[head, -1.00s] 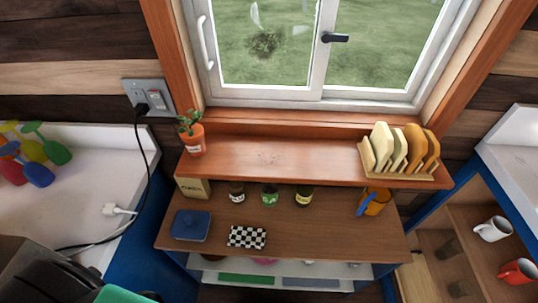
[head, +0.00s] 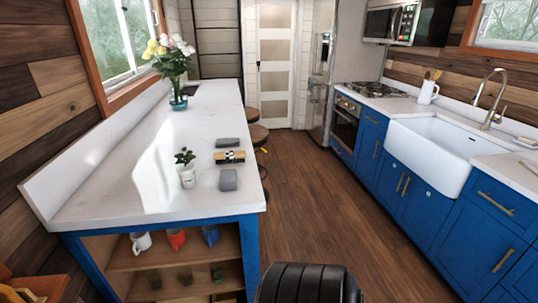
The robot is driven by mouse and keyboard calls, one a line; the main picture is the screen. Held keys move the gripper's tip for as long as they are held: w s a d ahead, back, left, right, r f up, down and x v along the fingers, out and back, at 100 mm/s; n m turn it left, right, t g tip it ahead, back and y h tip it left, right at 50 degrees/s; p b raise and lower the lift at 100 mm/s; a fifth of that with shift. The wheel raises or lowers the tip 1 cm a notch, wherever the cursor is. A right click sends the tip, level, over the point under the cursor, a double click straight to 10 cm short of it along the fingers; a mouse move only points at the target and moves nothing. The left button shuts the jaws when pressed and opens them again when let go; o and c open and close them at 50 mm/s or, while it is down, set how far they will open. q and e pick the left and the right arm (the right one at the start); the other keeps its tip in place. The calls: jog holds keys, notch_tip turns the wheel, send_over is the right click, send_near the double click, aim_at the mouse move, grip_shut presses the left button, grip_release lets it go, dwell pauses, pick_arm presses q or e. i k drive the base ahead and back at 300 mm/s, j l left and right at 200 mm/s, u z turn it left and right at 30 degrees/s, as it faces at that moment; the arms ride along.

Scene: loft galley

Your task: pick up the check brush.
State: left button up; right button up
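A small light-wood item with a black-and-white check part (head: 230,156), which looks like the check brush, lies on the white counter (head: 120,195) near its right edge. It lies between two grey blocks, one behind it (head: 228,142) and one in front of it (head: 228,179). It is small in the view, so its bristles cannot be made out. Neither of my grippers shows. A black ribbed part at the bottom centre looks like my own body.
A small potted plant (head: 186,169) stands left of the check item, and a flower vase (head: 177,80) farther back. Mugs (head: 176,238) stand on the shelf below. Stools (head: 258,134) stand at the counter's right side. The wooden floor (head: 325,205) is open towards the sink cabinets (head: 410,190).

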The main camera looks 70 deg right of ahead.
aim_at(227, 156)
jog(key=z, duration=2)
jog(key=k+l+z, duration=0.1)
jog(key=l+z, duration=0.25)
jog(key=l, duration=0.2)
